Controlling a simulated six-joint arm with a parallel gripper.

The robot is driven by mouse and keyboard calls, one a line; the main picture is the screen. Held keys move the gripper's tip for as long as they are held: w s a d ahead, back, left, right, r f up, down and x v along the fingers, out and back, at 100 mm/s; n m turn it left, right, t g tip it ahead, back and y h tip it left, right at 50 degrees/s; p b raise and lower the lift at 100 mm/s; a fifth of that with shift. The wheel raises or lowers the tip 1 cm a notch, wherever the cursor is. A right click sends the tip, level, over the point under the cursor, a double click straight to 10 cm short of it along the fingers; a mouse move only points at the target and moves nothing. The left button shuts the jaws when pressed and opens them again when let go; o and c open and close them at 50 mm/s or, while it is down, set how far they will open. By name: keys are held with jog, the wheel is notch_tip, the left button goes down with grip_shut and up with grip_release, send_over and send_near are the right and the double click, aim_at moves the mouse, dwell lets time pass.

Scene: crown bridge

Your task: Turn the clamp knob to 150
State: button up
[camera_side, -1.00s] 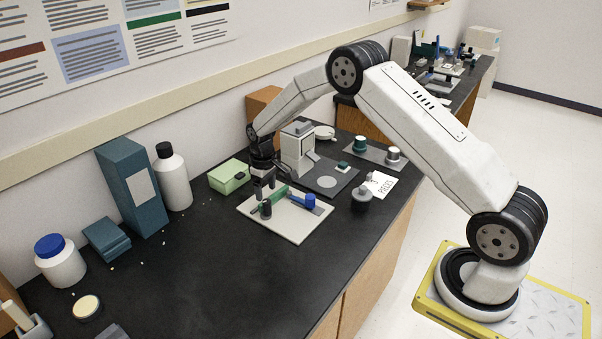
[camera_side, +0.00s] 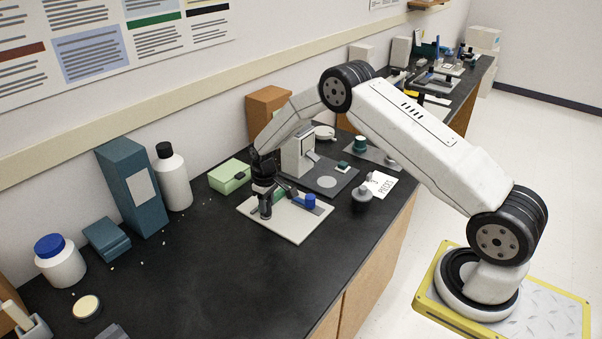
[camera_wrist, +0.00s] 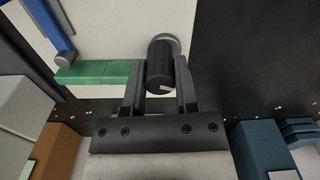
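The clamp knob (camera_wrist: 159,68) is a black ribbed cylinder with a pale mark near its lower end, seen in the wrist view. My gripper (camera_wrist: 160,82) has one finger on each side of it, very near its sides; whether both fingers touch it is unclear. In the side view my gripper (camera_side: 265,212) points down over the left part of a pale board (camera_side: 295,232), hiding most of the knob. A green clamp bar (camera_wrist: 98,73) lies left of the knob in the wrist view. Blue parts (camera_side: 310,201) stand on the board's right.
A light green box (camera_side: 229,178) sits behind the board to the left. A grey block-shaped device (camera_side: 297,152) on a dark plate stands behind it. A grey weight (camera_side: 362,196) and a written card (camera_side: 376,186) lie to the right.

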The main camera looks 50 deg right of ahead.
grip_shut()
jog(key=shift+m, duration=0.5)
jog(key=m, duration=0.3)
jog(key=shift+m, duration=2)
jog(key=o, duration=0.7)
grip_release()
jog(key=shift+c, duration=0.2)
